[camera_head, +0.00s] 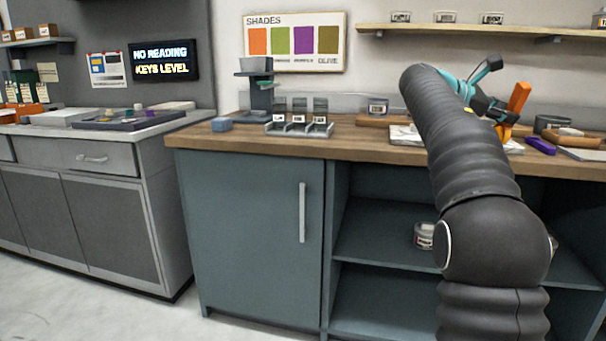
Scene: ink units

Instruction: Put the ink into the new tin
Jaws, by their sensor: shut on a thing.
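My gripper (495,112) is above the right part of the wooden counter, partly hidden by my arm. It is shut on an orange-handled tool (519,97), which stands tilted; its lower end is hard to make out. A pale slab (404,134) lies on the counter below and left of the gripper. A grey labelled tin (377,107) stands at the back of the counter, left of my arm. Another labelled tin (424,236) stands on the open shelf under the counter. Which tin is the new one, and where the ink is, I cannot tell.
A purple-handled tool (540,145) lies right of the gripper. A grey rack (299,127) with labelled slots and a grey-blue stand (259,88) are on the counter's left part. More tins (445,16) line the wall shelf. A SHADES chart (294,42) hangs behind.

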